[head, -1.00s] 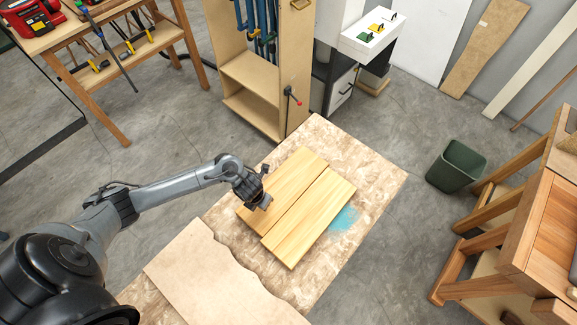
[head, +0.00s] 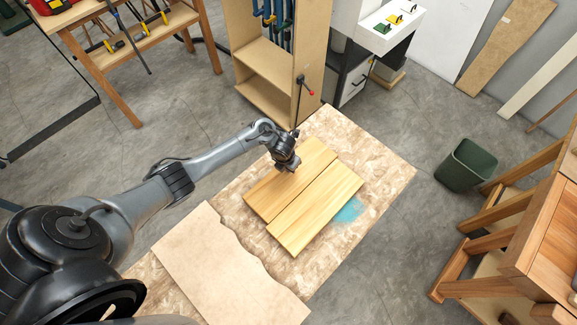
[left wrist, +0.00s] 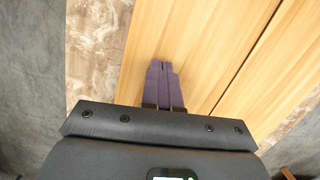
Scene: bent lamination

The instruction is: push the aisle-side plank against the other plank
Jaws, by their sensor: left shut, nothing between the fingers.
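Two light wooden planks lie side by side on the workbench, the left plank (head: 282,184) and the right plank (head: 316,214). A thin dark seam runs between them; it also shows in the left wrist view between the left plank (left wrist: 205,45) and the right plank (left wrist: 292,62). My left gripper (head: 292,168) is shut and empty, at the left plank near its outer long edge. In the left wrist view its closed fingertips (left wrist: 160,64) overlap the left plank, just inside that edge; I cannot tell whether they touch it. My right gripper is not in view.
The speckled workbench top (head: 385,172) has bare room right of the planks, with a blue stain (head: 348,211). A wavy-edged pale board (head: 215,268) lies at its near end. A clamp cabinet (head: 265,70) stands behind; a green bin (head: 466,165) stands right.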

